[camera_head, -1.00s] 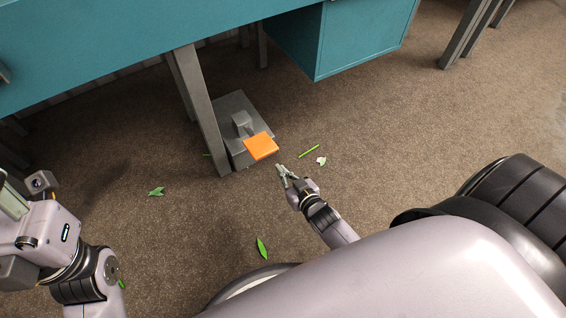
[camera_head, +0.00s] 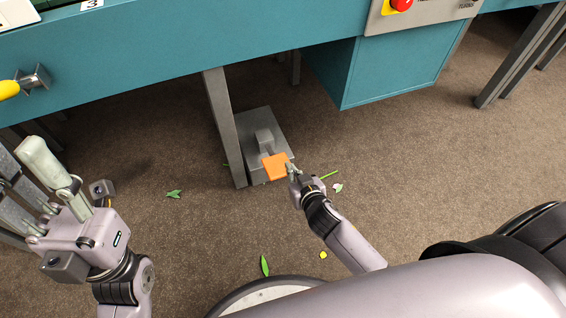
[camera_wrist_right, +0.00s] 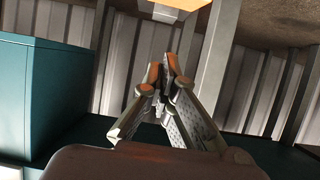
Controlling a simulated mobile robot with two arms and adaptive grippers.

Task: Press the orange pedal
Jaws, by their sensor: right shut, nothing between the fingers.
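The orange pedal (camera_head: 275,167) is a flat plate at the front of a grey metal base (camera_head: 263,126) on the floor, beside a table leg. My right gripper (camera_head: 290,168) is shut and empty, with its tips at the pedal's right edge; I cannot tell whether they touch it. In the right wrist view, the shut fingertips (camera_wrist_right: 167,68) point toward the orange pedal (camera_wrist_right: 172,13) at the top edge, with a small gap in the picture. My left gripper (camera_head: 62,178) is at the far left, away from the pedal; its jaw opening is not clear.
A teal workbench (camera_head: 200,50) with a hanging teal box (camera_head: 395,70) overhangs the pedal. A grey leg (camera_head: 226,130) stands just left of the base. A red button (camera_head: 402,4) is at the top.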

